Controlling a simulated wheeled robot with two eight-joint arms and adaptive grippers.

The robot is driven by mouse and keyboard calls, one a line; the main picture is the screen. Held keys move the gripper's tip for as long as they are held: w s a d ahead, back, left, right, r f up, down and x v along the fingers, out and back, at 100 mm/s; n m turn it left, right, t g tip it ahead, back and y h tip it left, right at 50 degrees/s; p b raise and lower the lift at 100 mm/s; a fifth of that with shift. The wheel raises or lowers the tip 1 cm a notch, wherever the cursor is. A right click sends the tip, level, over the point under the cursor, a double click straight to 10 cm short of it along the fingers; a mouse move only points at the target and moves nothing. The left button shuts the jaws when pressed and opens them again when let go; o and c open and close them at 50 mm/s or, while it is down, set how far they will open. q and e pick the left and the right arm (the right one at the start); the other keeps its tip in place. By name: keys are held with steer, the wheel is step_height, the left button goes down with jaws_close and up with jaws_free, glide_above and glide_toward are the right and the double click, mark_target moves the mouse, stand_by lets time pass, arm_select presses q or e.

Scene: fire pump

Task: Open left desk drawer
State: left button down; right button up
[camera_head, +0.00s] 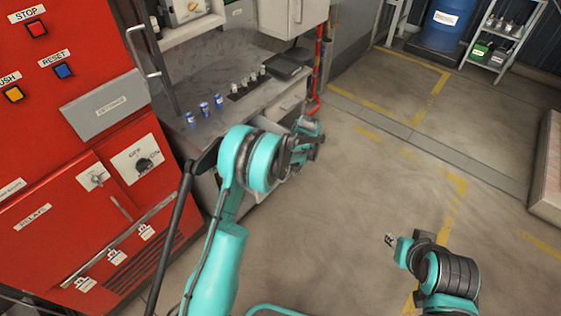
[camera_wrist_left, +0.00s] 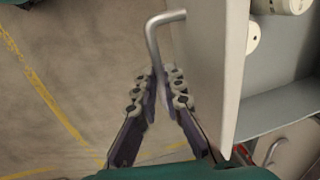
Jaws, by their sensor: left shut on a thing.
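In the left wrist view, my left gripper (camera_wrist_left: 160,82) is shut on the metal drawer handle (camera_wrist_left: 153,45), a bent bar on a pale drawer front (camera_wrist_left: 215,70). The drawer stands open at least partway; its grey inside (camera_wrist_left: 275,105) shows to the right of the front. In the head view, my left gripper (camera_head: 308,138) is in front of the desk (camera_head: 235,85), and my arm hides most of the drawer there. My right gripper (camera_head: 391,240) is low at the right, over the floor, away from the desk; its fingers are too small to read.
White cylinders (camera_wrist_left: 278,6) show at the drawer. Blue cans (camera_head: 204,108) and a dark box (camera_head: 289,65) stand on the desk. A red control cabinet (camera_head: 60,130) is at the left. The floor (camera_head: 370,180) right of the desk is clear. A blue barrel (camera_head: 446,22) stands at the back.

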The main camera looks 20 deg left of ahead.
arm_select(q)
steer(key=shift+s+d, duration=0.35)
steer(key=shift+d, duration=0.5)
steer(key=shift+s+d, duration=0.35)
steer(key=shift+d, duration=0.5)
steer(key=c, duration=1.6)
jaws_free()
steer(key=shift+f, duration=0.1)
step_height(320, 180, up, 12)
steer(key=d, duration=0.2)
steer(key=shift+s, duration=0.4)
